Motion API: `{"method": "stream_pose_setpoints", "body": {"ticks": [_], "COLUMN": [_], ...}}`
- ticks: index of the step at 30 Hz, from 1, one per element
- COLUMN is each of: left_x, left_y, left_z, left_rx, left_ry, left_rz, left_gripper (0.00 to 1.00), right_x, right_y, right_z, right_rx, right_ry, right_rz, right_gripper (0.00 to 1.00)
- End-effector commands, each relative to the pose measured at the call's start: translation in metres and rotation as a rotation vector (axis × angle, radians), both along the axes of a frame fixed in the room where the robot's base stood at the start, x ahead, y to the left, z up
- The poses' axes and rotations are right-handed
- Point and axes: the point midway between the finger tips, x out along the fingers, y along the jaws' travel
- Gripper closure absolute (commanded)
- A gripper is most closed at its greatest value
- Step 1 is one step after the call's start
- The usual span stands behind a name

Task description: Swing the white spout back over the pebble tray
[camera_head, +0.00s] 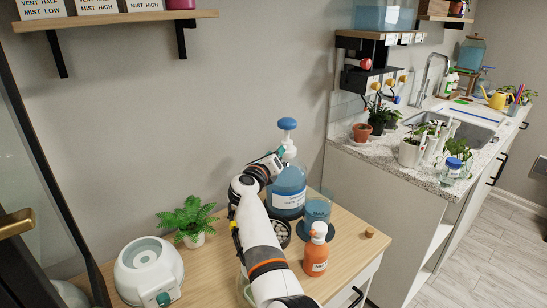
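A large blue bottle (290,196) with a label stands on the wooden table; a white neck (290,152) and a blue knob (287,124) are on top. The spout does not stand out clearly; it may be at the white neck beside my gripper. A dark round tray (289,239) with pale pebbles sits in front of the bottle, partly covered by my arm. One arm, apparently my right, rises from the bottom edge. Its gripper (276,156) is at the left of the bottle's neck; whether it touches or grips anything is unclear. My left gripper does not show.
An orange pump bottle (316,255) and a blue cup (318,212) stand right of the tray. A fern (188,218) and a white round device (148,271) are at the left. Bare wood (350,252) lies at the right. A sink counter (375,151) stands beyond.

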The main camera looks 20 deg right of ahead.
Motion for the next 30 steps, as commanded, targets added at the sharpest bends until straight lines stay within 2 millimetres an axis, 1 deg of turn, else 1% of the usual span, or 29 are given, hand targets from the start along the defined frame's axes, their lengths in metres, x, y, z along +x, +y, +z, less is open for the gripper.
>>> {"method": "stream_pose_setpoints", "body": {"ticks": [1,9,12,16,30], "left_x": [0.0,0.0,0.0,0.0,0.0], "left_y": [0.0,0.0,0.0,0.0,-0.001], "left_z": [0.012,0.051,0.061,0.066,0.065], "left_rx": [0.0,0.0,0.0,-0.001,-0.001], "left_ry": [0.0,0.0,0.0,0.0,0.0], "left_rz": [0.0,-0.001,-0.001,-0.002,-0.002], "left_gripper": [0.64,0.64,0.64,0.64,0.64], "right_x": [0.0,0.0,0.0,0.0,0.0], "right_y": [0.001,0.001,0.001,0.001,0.001], "right_z": [0.015,0.062,0.075,0.082,0.081], "right_rx": [0.001,0.001,0.002,0.003,0.001], "right_ry": [-0.002,-0.001,0.001,0.001,0.001], "right_rz": [0.001,0.0,0.0,0.001,0.001], "right_gripper": [0.66,0.66,0.66,0.66,0.66]}}
